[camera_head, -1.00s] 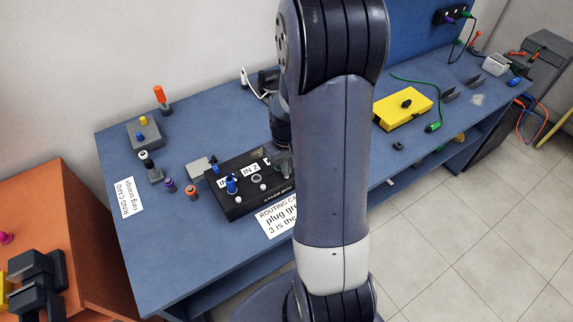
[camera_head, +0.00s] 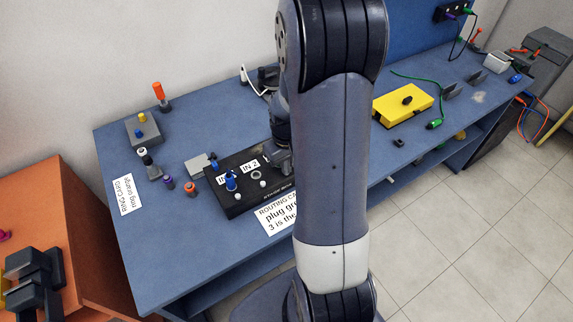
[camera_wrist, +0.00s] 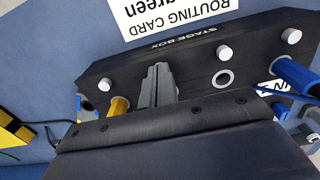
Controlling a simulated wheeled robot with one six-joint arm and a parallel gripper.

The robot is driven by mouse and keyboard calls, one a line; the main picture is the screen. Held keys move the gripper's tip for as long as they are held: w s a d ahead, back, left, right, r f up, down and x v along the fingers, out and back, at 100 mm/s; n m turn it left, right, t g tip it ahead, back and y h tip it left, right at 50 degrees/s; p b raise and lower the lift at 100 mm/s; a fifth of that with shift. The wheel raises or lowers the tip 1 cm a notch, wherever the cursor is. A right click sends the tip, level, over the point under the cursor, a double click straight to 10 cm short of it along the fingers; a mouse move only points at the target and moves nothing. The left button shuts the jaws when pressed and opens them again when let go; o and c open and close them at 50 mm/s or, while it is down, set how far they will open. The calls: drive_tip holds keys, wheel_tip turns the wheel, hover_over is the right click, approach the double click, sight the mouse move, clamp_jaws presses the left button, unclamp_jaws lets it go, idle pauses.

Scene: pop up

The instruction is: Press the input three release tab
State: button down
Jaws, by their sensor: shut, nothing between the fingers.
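The black stage box (camera_head: 225,203) stands on the blue bench and also fills the wrist view (camera_wrist: 150,60). Three white release tabs line its edge in the wrist view. The left tab (camera_wrist: 104,84) is beside a yellow plug (camera_wrist: 118,105) seated in the box. The middle tab (camera_wrist: 197,52) is by an empty socket (camera_wrist: 223,78), and the right tab (camera_wrist: 291,35) is by a blue plug (camera_wrist: 297,75). My gripper (camera_wrist: 158,70) is shut and empty over the box, between the left and middle tabs. It also shows in the head view (camera_head: 281,160). Contact cannot be told.
A routing card (camera_head: 275,216) lies before the box. Loose ring-topped plugs (camera_head: 190,188) and a grey block (camera_head: 144,132) are to the left. A yellow box (camera_head: 390,110) sits right, behind my arm. The bench's front left is clear.

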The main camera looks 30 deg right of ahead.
wheel_tip(320, 180, up, 6)
drive_tip(key=p, duration=0.4)
drive_tip(key=shift+f, duration=0.2)
drive_tip(key=shift+a, duration=0.1)
idle(0.7)
